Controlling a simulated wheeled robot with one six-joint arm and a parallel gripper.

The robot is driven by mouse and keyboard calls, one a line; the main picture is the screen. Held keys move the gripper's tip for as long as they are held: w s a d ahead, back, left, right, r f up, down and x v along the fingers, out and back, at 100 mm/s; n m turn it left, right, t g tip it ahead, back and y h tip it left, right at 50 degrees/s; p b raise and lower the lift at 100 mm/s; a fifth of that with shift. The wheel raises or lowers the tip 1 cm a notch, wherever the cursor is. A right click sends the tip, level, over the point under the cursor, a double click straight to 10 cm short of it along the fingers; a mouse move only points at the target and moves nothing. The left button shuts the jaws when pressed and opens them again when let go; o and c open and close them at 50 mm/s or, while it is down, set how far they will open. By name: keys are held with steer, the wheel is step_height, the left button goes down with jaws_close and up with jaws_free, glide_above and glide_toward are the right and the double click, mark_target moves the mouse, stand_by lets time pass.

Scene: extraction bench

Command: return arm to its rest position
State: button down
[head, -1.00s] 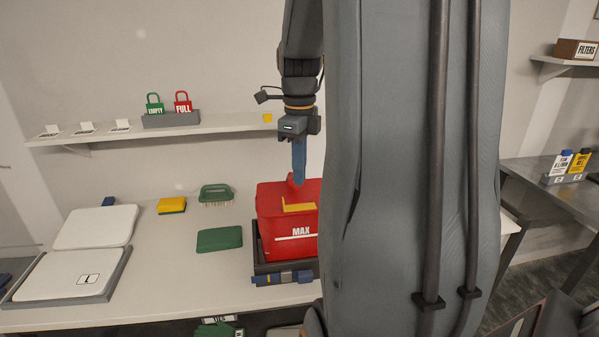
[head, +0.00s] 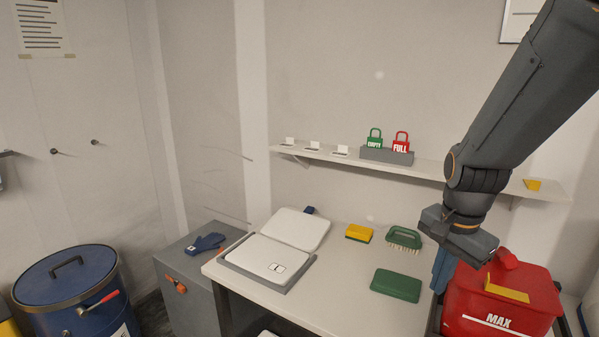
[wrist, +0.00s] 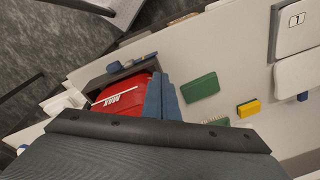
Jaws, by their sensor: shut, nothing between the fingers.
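My arm reaches in from the upper right of the head view. My gripper (head: 440,272) points down beside the left side of the red container marked MAX (head: 505,310). Its blue fingers are together with nothing between them. In the wrist view the shut blue fingers (wrist: 160,98) show next to the red container (wrist: 122,97). I cannot tell whether they touch it.
The bench holds a green pad (head: 396,285), a yellow sponge (head: 359,233), a green brush (head: 404,239) and a white open-lidded case (head: 270,262). A shelf (head: 430,168) with green and red padlock tags runs above. A blue drum (head: 70,290) stands at left.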

steer(key=s+a+f+n+t, duration=0.1)
steer(key=s+a+f+n, duration=0.25)
steer(key=a+n, duration=0.8)
step_height(320, 180, down, 9)
steer(key=d+g+b, duration=0.1)
steer(key=d+b, duration=0.1)
steer(key=b, duration=0.5)
steer(key=shift+d+r+n, duration=0.15)
steer(key=shift+n, duration=0.3)
